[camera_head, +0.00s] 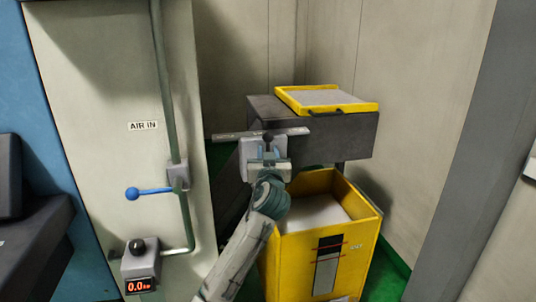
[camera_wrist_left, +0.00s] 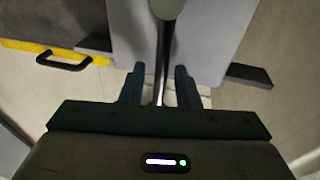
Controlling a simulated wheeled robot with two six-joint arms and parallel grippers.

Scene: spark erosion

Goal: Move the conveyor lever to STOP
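The conveyor lever shows in the left wrist view as a slim metal rod (camera_wrist_left: 161,75) with a dark round knob at the top edge. In the head view its dark knob (camera_head: 268,136) stands in front of a light grey plate on the dark conveyor box. My left gripper (camera_head: 268,152) is at the lever. Its two fingers, also seen in the left wrist view (camera_wrist_left: 159,80), stand apart on either side of the rod, with a gap visible on both sides. The STOP marking cannot be read. My right gripper is in neither view.
A yellow-rimmed tray (camera_head: 325,98) lies on the dark grey box (camera_head: 345,135). A yellow bin (camera_head: 365,235) stands below. At left, a blue-handled valve (camera_head: 150,192) sits on a pipe, above a red-digit display box (camera_head: 140,267).

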